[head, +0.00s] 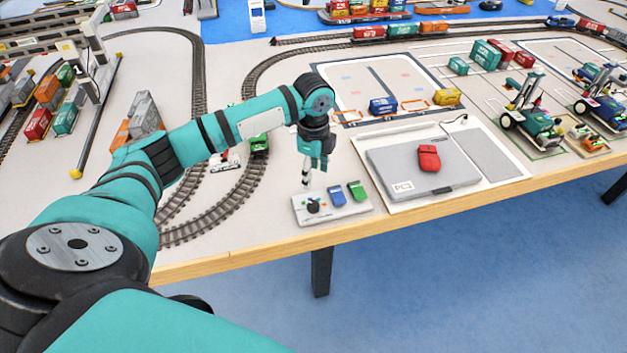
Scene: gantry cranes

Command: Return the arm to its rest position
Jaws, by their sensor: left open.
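My left arm (235,128) is teal with black joints. It comes in from the lower left and reaches out over the near edge of the table. My left gripper (306,182) points down just above the left part of a small grey control panel (345,211). The panel carries a black knob or joystick, a blue piece (337,196) and a green piece (357,190). The gripper is open, and nothing shows between its fingers. I cannot tell whether the fingertips touch the panel. My right gripper is not in view.
Curved track (218,212) with a green engine (259,146) runs beside my arm. The wooden table edge (420,211) is in front.

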